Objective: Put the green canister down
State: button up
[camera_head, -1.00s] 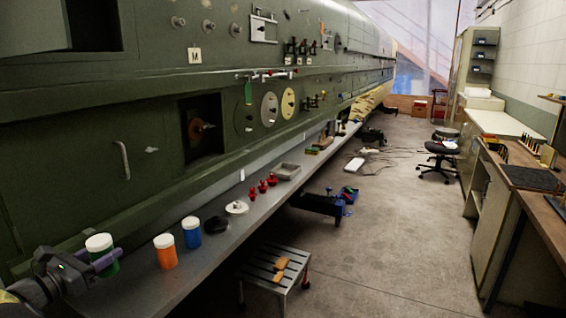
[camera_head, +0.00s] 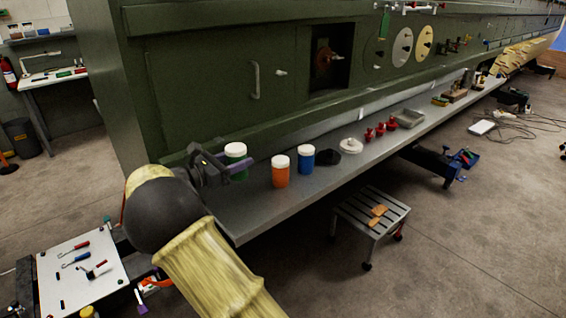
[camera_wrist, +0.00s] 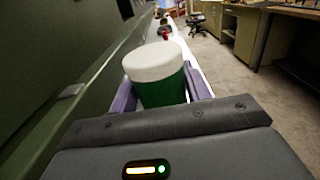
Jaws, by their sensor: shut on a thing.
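The green canister (camera_head: 236,160) with its white lid is at the near left end of the grey shelf (camera_head: 240,212) along the fuselage. My gripper (camera_head: 232,166) is shut on it, with a purple finger on each side. In the wrist view the green canister (camera_wrist: 157,75) stands upright between the two purple fingers (camera_wrist: 160,92). Whether its base touches the shelf is hidden by my gripper and the shelf angle.
An orange canister (camera_head: 280,172) and a blue canister (camera_head: 306,160) stand just right of it. A black round item (camera_head: 327,143), a white disc (camera_head: 350,146) and red pieces (camera_head: 379,130) follow along the shelf. A slatted step stool (camera_head: 371,214) stands on the floor in front.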

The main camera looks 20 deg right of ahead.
aim_at(240, 179)
jog(key=shift+s+f, duration=0.2)
jog(key=shift+f, duration=0.2)
jog(key=f, duration=0.4)
jog(key=shift+d+f+p, duration=0.2)
jog(key=shift+d+p, duration=0.05)
jog(key=shift+p, duration=0.1)
jog(key=shift+a+f, duration=0.15)
jog(key=shift+f, duration=0.25)
jog(key=shift+f, duration=0.1)
